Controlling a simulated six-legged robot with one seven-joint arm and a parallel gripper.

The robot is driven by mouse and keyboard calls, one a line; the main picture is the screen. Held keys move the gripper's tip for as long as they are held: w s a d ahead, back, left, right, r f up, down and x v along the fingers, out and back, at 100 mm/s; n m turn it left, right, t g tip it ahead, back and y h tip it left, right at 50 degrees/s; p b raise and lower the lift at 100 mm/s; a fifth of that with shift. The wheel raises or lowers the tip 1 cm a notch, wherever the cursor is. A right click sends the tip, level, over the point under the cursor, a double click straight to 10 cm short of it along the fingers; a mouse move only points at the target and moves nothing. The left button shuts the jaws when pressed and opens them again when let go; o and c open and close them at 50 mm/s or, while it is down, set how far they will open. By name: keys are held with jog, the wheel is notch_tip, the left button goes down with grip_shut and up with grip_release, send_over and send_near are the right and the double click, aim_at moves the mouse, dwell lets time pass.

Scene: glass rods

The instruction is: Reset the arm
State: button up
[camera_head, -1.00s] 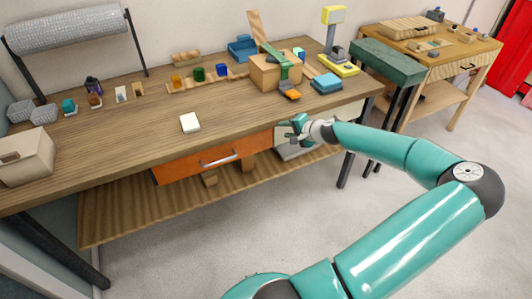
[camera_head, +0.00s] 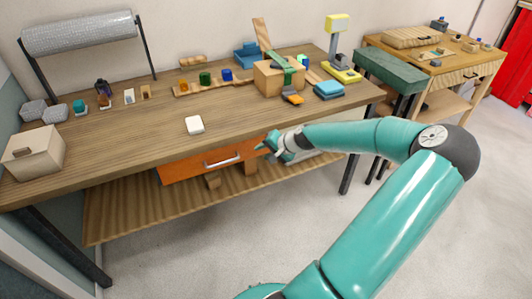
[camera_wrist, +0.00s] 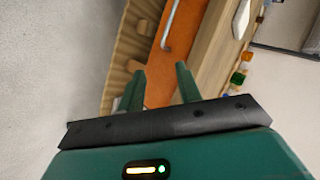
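My teal arm reaches in from the lower right in the head view. My gripper (camera_head: 268,145) is in front of the table's front edge, near the right end of the orange drawer (camera_head: 190,168). In the wrist view my gripper (camera_wrist: 160,82) shows two green fingers spread apart with nothing between them. The drawer (camera_wrist: 160,88) and its metal handle (camera_wrist: 169,28) lie beyond the fingers. The drawer looks shut or nearly so; I cannot tell exactly.
The wooden workbench (camera_head: 130,150) holds a white block (camera_head: 194,125), a cardboard box (camera_head: 268,78), a beige box (camera_head: 33,152) and several coloured pieces. A green stool (camera_head: 390,68) stands on the right. Open floor lies in front.

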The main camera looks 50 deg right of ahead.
dwell(0.4)
jog(key=w+a+r+n+g, duration=0.1)
jog(key=a+r+n+g, duration=0.2)
jog(key=a, duration=0.7)
jog(key=w+a+r+n+g, duration=0.1)
jog(key=a+n+g, duration=0.3)
jog(key=a, duration=0.6)
jog(key=s+a+r+n+t, duration=0.1)
jog(key=s+a+r+n, duration=0.3)
jog(key=s+a+r, duration=0.3)
jog(key=s+a+r+n+t, duration=0.2)
jog(key=s+a+r, duration=0.5)
jog(key=a+r, duration=0.6)
jog(key=a+n, duration=0.1)
jog(key=a, duration=0.2)
jog(key=shift+n+h, duration=0.3)
jog(key=shift+n, duration=0.1)
jog(key=shift+r, duration=0.1)
